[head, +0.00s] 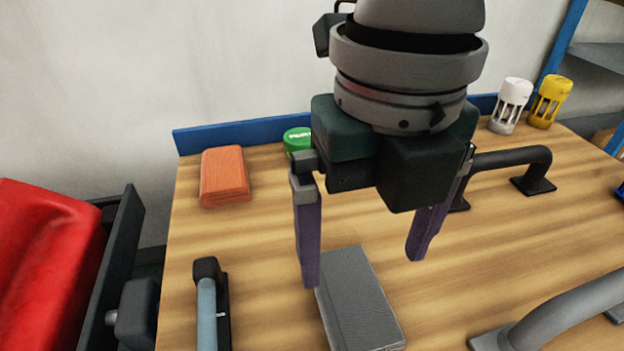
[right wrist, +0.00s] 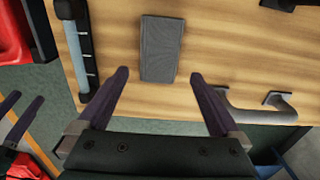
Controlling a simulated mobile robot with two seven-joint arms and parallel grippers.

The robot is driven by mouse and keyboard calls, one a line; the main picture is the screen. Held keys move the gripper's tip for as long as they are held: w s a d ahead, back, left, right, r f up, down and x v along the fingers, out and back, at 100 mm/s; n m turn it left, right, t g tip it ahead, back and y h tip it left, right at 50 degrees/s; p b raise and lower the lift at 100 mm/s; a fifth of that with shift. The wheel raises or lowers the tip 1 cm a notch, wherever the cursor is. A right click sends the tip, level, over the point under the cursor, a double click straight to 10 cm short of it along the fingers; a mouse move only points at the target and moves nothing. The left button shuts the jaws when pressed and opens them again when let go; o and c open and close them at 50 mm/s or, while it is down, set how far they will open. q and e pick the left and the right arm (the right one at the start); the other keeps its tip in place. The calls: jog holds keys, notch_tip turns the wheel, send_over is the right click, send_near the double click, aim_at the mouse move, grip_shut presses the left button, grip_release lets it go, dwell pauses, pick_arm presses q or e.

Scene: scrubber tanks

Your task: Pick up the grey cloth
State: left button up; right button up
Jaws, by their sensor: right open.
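The grey cloth (head: 358,308) is a flat, ribbed rectangular block lying on the wooden table in the lower middle of the head view. It also lies in the upper middle of the right wrist view (right wrist: 161,49). My right gripper (head: 362,270) is open and empty, with its purple fingers pointing down over the table by the cloth's far end. In the right wrist view its fingertips (right wrist: 158,74) are spread wider than the cloth, one toward each side of it. In the head view the left finger overlaps the cloth's upper left edge.
The wooden table (head: 270,280) also holds an orange block (head: 224,176), a green-lidded item (head: 297,140), a blue-grey bar handle (head: 207,312), a dark handle (head: 515,160) and a grey handle (head: 570,312). White (head: 511,105) and yellow (head: 550,101) cage-like items stand at the back right. Bare wood surrounds the cloth.

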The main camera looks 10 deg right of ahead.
aim_at(354, 292)
jog(key=f, duration=0.5)
jog(key=f+b, duration=0.1)
jog(key=f, duration=0.1)
jog(key=shift+w+f, duration=0.2)
jog(key=shift+w, duration=0.15)
jog(key=shift+c, duration=1.4)
jog(key=c, duration=0.8)
jog(key=shift+r, duration=0.1)
jog(key=shift+w+r, duration=0.1)
jog(key=shift+r, duration=0.35)
notch_tip(354, 292, up, 19)
jog(key=p, duration=0.3)
